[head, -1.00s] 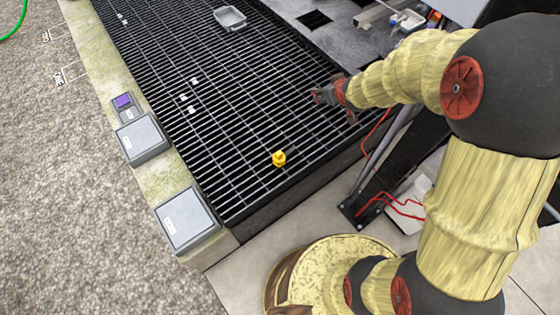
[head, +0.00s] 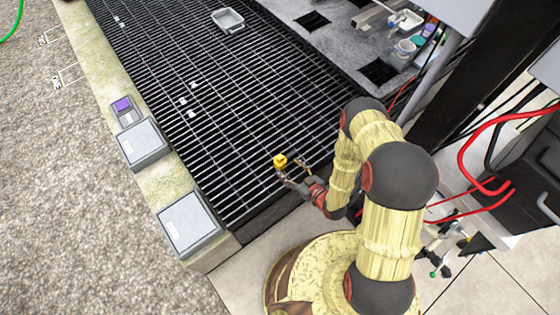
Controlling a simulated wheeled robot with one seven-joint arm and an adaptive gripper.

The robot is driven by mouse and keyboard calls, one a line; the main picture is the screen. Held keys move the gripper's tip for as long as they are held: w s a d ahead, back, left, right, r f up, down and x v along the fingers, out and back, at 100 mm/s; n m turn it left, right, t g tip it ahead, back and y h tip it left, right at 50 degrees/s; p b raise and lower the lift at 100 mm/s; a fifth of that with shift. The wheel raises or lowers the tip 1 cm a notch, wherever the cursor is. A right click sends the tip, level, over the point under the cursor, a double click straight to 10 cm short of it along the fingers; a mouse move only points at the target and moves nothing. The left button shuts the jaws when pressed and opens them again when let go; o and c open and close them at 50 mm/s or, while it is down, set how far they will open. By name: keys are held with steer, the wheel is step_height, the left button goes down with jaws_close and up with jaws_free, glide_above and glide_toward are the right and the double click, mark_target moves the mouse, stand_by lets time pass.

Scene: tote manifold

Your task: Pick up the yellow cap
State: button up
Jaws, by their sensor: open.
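The yellow cap (head: 280,161) sits on the black grating (head: 215,115) near its front right part. My gripper (head: 291,171) is open, and its fingers point toward the cap from the lower right. The fingertips are very close to the cap, one on its near side and one to its right. I cannot tell whether they touch it. The cap shows above the fingers and is not covered.
Grey boxes (head: 189,224) and a box with a purple button (head: 122,104) line the left ledge. A grey tray (head: 228,19) and small white pieces (head: 183,102) lie farther back on the grating. Red hoses (head: 486,143) hang at right.

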mark_target(282, 160)
steer(key=b+x, duration=0.2)
steer(key=x, duration=0.5)
steer(key=shift+w+f+b, duration=0.15)
steer(key=shift+w+b, duration=0.15)
steer(key=shift+b, duration=0.05)
steer(key=c, duration=0.4)
steer(key=c, duration=0.9)
